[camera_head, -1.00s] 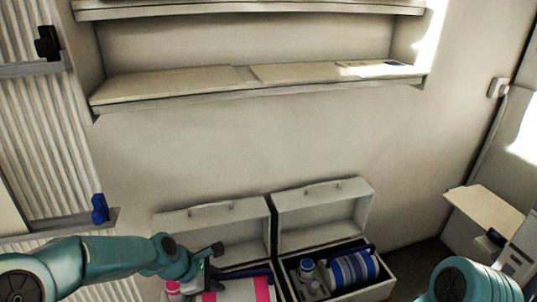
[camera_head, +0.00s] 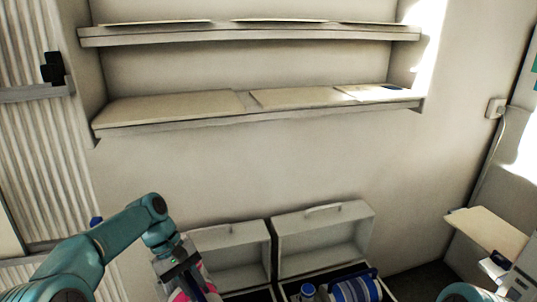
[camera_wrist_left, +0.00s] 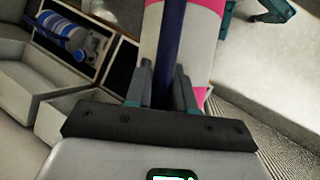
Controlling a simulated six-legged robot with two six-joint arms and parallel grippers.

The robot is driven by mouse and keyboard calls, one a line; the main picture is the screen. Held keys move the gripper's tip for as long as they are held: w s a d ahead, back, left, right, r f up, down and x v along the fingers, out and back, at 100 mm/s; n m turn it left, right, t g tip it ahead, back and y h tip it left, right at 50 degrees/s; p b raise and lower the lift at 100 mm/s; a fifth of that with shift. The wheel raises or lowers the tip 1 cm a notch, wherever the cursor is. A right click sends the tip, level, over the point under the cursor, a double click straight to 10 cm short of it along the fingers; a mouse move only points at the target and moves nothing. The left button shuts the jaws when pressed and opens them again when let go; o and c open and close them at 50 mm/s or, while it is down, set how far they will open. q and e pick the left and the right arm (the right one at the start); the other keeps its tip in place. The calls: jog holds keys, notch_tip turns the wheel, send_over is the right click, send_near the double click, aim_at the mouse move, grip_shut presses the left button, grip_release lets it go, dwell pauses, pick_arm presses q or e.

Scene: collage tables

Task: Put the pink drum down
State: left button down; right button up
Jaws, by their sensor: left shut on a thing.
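The pink drum (camera_head: 206,281), white with pink bands and a dark blue handle, shows partly at the bottom left of the head view. My left gripper (camera_head: 181,267) is above it and hides part of it. In the left wrist view, the gripper's two fingers (camera_wrist_left: 162,88) are shut on the drum's blue handle (camera_wrist_left: 169,48), with the white and pink drum body (camera_wrist_left: 201,45) behind it. The drum hangs tilted in front of the left open case. My right gripper is not in view; only part of my right arm shows at the bottom right.
Two open white cases stand against the wall, a left one (camera_head: 232,247) and a right one (camera_head: 322,238). The right one holds a blue striped drum (camera_head: 354,290) and bottles. Wall shelves (camera_head: 270,114) with flat boards are above. A small ledge (camera_head: 485,228) is at right.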

pick_arm(q)
jog(key=s+a+r+m, duration=0.1)
jog(key=s+a+r+m+g+y, duration=0.1)
jog(key=s+r+m, duration=0.1)
jog(key=shift+s+a+r+m+g, duration=0.1)
jog(key=shift+m+g, duration=0.2)
jog(key=shift+s+a+r+m+y, duration=0.1)
jog(key=shift+s+r+m+y, duration=0.1)
jog(key=shift+s+m, duration=0.25)
jog(key=shift+s+a+r+m+y, duration=0.1)
jog(key=shift+s+m+y, duration=0.1)
jog(key=shift+s+m, duration=0.2)
jog(key=shift+m+g, duration=0.25)
jog(key=shift+g, duration=0.05)
pick_arm(e)
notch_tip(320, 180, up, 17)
jog(key=p, duration=1.7)
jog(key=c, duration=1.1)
pick_arm(q)
notch_tip(320, 180, up, 8)
jog(key=s, duration=0.1)
jog(key=shift+s+r, duration=0.2)
jog(key=shift+s, duration=0.2)
